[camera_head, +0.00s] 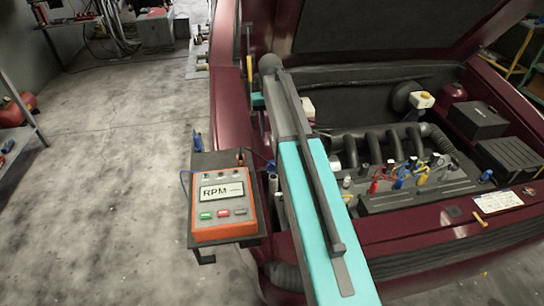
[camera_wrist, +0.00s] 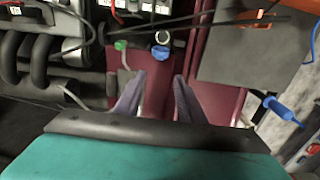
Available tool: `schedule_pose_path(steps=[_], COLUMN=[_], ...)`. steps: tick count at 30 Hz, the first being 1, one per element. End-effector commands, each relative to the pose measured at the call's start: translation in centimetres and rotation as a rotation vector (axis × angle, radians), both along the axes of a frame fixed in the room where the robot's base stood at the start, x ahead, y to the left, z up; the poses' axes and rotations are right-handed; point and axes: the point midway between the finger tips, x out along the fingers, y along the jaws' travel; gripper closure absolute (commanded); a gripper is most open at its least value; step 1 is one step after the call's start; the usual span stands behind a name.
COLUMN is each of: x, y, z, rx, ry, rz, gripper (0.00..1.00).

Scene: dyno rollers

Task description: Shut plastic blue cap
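In the wrist view, a small blue cap (camera_wrist: 161,52) sits beside a round pale-rimmed opening (camera_wrist: 163,37) near the top middle. The cap appears tipped off to the near side of the opening, not over it. My gripper (camera_wrist: 158,85) is open, with its two grey fingers apart and nothing between them. The fingertips point toward the cap and stop short of it in the picture. In the head view, my teal arm crosses the car's front left corner, and I cannot make out the blue cap or the gripper fingers there.
A green cap (camera_wrist: 120,45) is left of the blue one. An orange RPM meter (camera_head: 223,205) lies on a dark stand (camera_head: 213,160) beside the dark red car (camera_head: 390,230). A blue-handled probe (camera_wrist: 283,108) is at right in the wrist view. The engine (camera_head: 385,150) has several coloured leads.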

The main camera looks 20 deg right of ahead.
Motion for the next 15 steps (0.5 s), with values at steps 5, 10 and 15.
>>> schedule_pose_path(steps=[5,10,15], x=[-0.1,-0.1,-0.1], y=[-0.1,-0.1,-0.1], z=[-0.6,-1.8,-3.5], rx=[0.000,0.000,0.000], ry=[0.001,0.001,0.001], rz=[-0.001,-0.001,-0.002], gripper=[0.64,0.64,0.64])
